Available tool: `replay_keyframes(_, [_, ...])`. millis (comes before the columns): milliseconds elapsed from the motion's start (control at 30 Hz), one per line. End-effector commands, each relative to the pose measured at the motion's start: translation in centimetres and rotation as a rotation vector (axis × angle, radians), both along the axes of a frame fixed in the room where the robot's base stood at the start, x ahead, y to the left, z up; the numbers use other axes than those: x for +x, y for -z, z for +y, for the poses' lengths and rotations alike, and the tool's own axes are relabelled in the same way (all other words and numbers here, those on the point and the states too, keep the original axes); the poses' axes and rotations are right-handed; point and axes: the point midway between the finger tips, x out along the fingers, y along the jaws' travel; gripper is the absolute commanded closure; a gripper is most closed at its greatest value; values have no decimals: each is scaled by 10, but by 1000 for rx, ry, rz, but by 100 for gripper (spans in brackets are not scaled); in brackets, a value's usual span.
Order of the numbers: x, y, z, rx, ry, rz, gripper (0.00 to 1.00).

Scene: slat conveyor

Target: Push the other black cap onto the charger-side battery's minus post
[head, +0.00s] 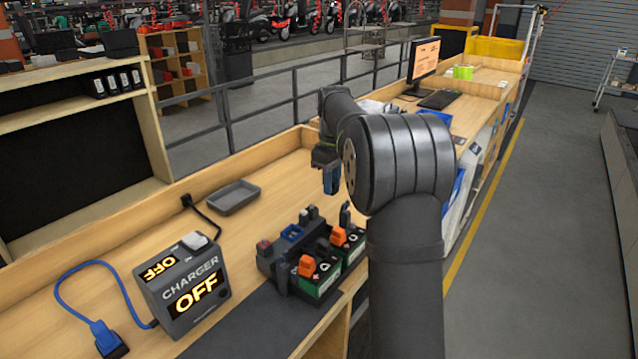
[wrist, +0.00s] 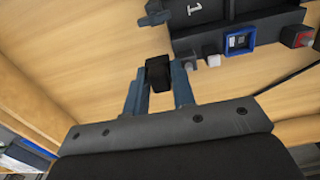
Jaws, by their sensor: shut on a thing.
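My gripper (wrist: 160,82) is shut on a small black cap (wrist: 159,72), held between its two blue-grey fingers in the wrist view. In the head view, my gripper (head: 331,182) hangs above the bench, behind the battery holder, and the cap cannot be made out there. The charger-side battery (head: 317,281), green and black with an orange piece (head: 306,265) on top, sits in the dark holder (head: 268,262). The other battery (head: 352,246) stands beside it, also with an orange piece (head: 338,237). The minus post of the charger-side battery is too small to tell.
A charger (head: 185,285) reading OFF stands at left with a blue cable (head: 70,297). An empty grey tray (head: 233,197) lies behind. The holder carries a blue-framed socket (wrist: 240,39) and a red button (wrist: 300,37). The bench between tray and holder is clear.

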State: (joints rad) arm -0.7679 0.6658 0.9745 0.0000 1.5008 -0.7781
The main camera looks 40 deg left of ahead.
Motion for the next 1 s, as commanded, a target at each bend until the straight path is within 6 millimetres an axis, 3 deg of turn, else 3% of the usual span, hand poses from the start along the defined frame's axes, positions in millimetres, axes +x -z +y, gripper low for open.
replay_keyframes(200, [-19, -17, -51, 2, -9, -1, 98])
replay_keyframes(400, [-34, -23, -83, 0, -16, 0, 98])
replay_keyframes(633, [-38, -18, -92, 0, -19, 1, 98])
replay_keyframes(1000, [-38, 14, -92, 0, -19, 1, 98])
